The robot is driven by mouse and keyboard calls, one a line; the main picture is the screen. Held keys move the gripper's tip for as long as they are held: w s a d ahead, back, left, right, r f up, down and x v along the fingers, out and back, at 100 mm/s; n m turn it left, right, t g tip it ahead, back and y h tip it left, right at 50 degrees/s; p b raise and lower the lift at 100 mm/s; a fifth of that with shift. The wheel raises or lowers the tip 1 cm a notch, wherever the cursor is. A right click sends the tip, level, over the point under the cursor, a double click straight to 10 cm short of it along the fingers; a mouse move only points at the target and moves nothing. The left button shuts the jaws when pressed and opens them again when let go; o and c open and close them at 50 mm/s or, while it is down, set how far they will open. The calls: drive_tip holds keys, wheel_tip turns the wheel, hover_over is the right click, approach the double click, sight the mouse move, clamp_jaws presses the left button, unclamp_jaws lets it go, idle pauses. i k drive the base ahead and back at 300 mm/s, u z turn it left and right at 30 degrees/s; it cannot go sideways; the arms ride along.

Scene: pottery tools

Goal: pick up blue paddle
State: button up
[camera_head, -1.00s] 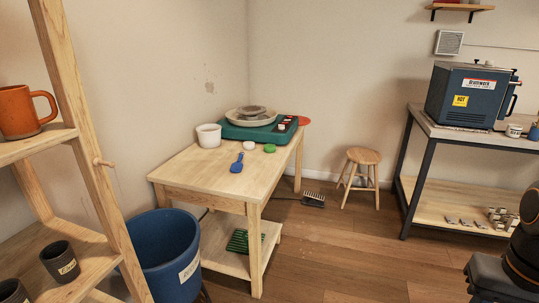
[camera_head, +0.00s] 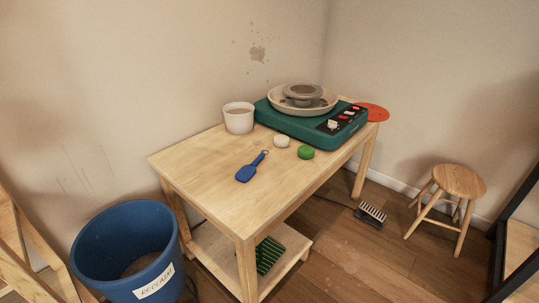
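My gripper does not show in the head view.
A white cup (camera_head: 239,119), a white round piece (camera_head: 281,141), a green round piece (camera_head: 306,153) and a green pottery wheel (camera_head: 290,122) stand behind the paddle. A blue bucket (camera_head: 120,250) is at front left. A brush (camera_head: 370,214) and stool (camera_head: 459,182) stand right.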

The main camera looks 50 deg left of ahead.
sight(247, 172)
drive_tip(key=u, duration=0.35)
drive_tip(key=i, duration=1.35)
drive_tip(key=u, duration=1.55)
drive_tip(key=i, duration=0.85)
drive_tip(key=u, duration=1.25)
drive_tip(key=i, duration=0.25)
drive_tip(key=u, duration=0.05)
